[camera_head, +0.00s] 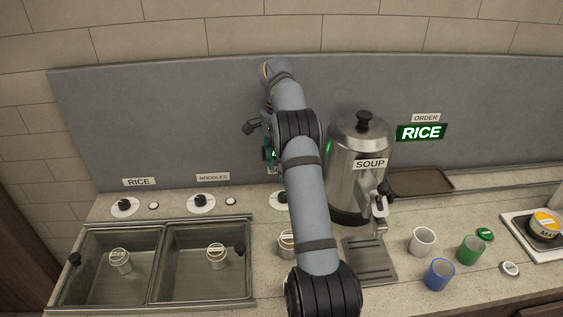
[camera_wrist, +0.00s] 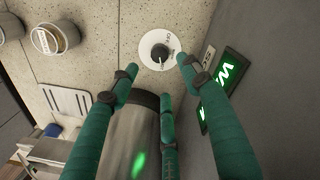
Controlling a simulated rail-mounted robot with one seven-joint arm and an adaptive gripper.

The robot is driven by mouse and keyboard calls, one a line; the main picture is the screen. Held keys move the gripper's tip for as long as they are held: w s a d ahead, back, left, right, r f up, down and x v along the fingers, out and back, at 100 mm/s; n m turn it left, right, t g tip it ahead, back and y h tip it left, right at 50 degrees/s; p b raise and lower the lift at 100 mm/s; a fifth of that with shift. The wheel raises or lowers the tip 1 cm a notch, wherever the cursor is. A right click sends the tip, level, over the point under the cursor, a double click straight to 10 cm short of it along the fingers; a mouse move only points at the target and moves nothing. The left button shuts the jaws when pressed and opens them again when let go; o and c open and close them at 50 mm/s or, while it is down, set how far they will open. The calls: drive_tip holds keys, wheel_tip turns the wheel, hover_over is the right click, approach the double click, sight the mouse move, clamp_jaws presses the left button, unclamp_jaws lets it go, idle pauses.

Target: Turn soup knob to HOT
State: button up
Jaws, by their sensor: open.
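The knob (camera_wrist: 158,52) is black on a round white dial (camera_wrist: 146,42) in the wrist view. A pale pointer line on it points down in that picture; the dial's lettering is too small to read. In the head view a white dial (camera_head: 275,199), partly hidden by my arm, lies left of the metal SOUP urn (camera_head: 345,150); its label is hidden. My gripper (camera_wrist: 158,76) is open, its green fingers spread around the line of sight to the knob, apparently apart from it. The urn's side (camera_wrist: 130,130) shows between the fingers.
RICE (camera_head: 124,207) and NOODLES (camera_head: 201,201) knobs are at left, behind two wells (camera_head: 160,232). A lit green sign (camera_wrist: 230,72) is on the panel close to the right finger. Cups (camera_head: 422,241) stand right of the drip tray (camera_head: 370,262).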

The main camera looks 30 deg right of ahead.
drive_tip(key=shift+r, duration=0.85)
drive_tip(key=shift+f, duration=0.1)
drive_tip(key=f, duration=1.2)
drive_tip(key=shift+s+d, duration=0.15)
drive_tip(key=shift+s, duration=0.1)
drive_tip(key=shift+r, duration=0.1)
